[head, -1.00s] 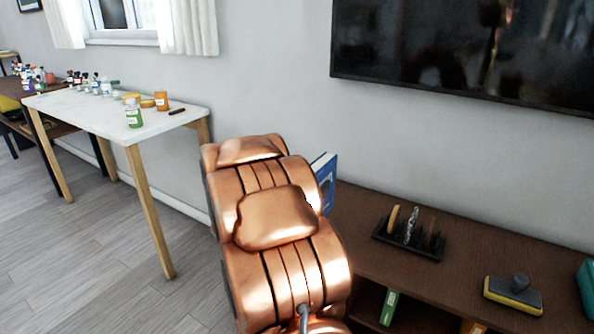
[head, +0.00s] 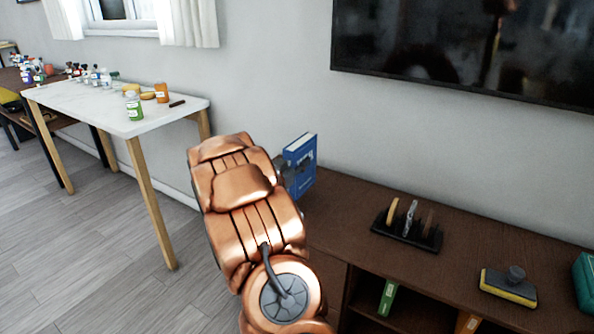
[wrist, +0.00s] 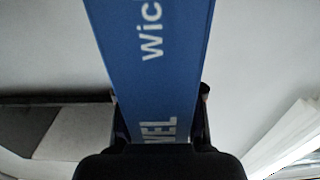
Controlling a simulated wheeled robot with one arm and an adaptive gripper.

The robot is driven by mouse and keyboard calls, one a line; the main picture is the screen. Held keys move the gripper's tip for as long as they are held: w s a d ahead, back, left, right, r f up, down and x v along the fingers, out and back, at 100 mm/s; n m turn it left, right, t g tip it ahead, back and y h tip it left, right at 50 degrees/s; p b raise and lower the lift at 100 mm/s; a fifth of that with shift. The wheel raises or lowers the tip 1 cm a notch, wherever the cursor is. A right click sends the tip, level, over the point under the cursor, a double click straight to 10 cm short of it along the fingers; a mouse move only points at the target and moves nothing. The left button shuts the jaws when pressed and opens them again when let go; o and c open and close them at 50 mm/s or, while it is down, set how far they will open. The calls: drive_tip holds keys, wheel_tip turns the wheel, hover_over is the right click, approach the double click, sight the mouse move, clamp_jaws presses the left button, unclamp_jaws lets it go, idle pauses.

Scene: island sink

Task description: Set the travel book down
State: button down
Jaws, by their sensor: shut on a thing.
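The travel book (head: 302,165) is blue with white lettering and pale page edges. In the head view it is upright at the left end of the brown cabinet (head: 345,195); I cannot tell whether its bottom touches the top. My gripper (head: 287,172) is mostly hidden behind my copper arm in the head view. In the wrist view the book's blue spine (wrist: 155,70) fills the middle, with part of its white lettering showing. My gripper (wrist: 160,138) is shut on its near end there, with dark fingers on both sides.
A black rack (head: 407,232) with upright items stands on the cabinet, right of the book. A yellow and grey sponge-like block (head: 508,287) and a teal object (head: 585,280) lie further right. A white table (head: 120,105) with bottles is at left. A television (head: 460,45) hangs above.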

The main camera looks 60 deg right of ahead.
drive_tip(key=shift+w+d, duration=0.15)
drive_tip(key=shift+w, duration=0.1)
wheel_tip(320, 180, down, 4)
drive_tip(key=b, duration=0.3)
drive_tip(key=shift+r, duration=0.15)
drive_tip(key=c, duration=0.7)
unclamp_jaws()
drive_tip(key=shift+r, duration=0.1)
drive_tip(key=a, duration=0.6)
drive_tip(key=a+p, duration=0.1)
drive_tip(key=a, duration=0.5)
drive_tip(key=shift+s, duration=0.2)
